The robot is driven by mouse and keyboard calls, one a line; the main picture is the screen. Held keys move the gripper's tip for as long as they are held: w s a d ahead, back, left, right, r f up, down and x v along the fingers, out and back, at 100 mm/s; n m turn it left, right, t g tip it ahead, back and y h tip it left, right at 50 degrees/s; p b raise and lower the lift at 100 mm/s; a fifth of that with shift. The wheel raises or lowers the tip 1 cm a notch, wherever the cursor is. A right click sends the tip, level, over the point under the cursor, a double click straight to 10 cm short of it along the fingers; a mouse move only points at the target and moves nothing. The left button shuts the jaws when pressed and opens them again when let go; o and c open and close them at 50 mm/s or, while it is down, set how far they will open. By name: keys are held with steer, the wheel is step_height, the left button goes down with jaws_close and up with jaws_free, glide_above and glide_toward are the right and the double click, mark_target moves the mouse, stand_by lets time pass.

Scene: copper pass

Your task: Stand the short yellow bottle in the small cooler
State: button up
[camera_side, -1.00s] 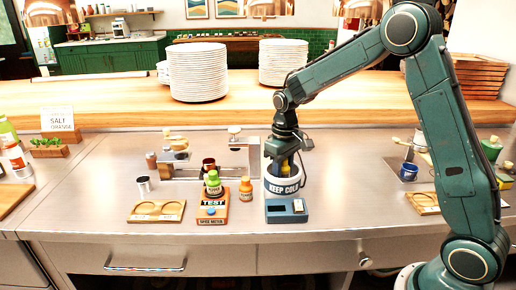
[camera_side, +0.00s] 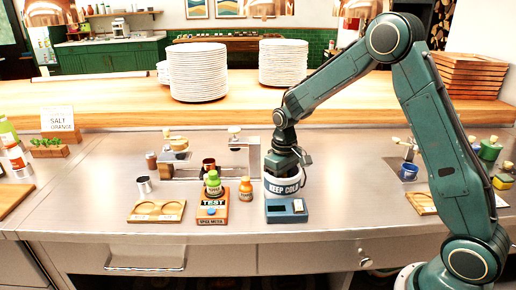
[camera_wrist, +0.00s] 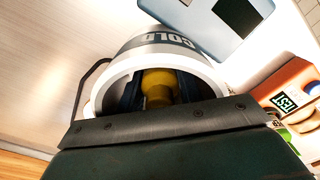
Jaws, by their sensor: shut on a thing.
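The small cooler (camera_side: 284,187) is a white round tub with a dark "KEEP COLD" band, upright on the counter. My gripper (camera_side: 286,162) points down into its open top, with its fingers hidden by the wall in the side view. In the wrist view, the cooler's white rim (camera_wrist: 110,82) surrounds my fingers. The yellow bottle (camera_wrist: 158,86) is between the fingers, inside the rim, and my gripper is shut on it. The bottle's base and the cooler's floor are hidden, so I cannot tell whether they touch.
A blue-grey device (camera_side: 287,211) stands close in front of the cooler. To the left are an orange bottle (camera_side: 246,190) and an orange test meter (camera_side: 212,212) bearing a green bottle (camera_side: 213,184). A wooden tray with two round recesses (camera_side: 157,211) lies further left.

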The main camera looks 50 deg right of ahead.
steer(key=shift+f, duration=0.15)
steer(key=o, duration=0.7)
step_height(320, 180, up, 12)
steer(key=shift+r, duration=0.2)
stand_by(0.7)
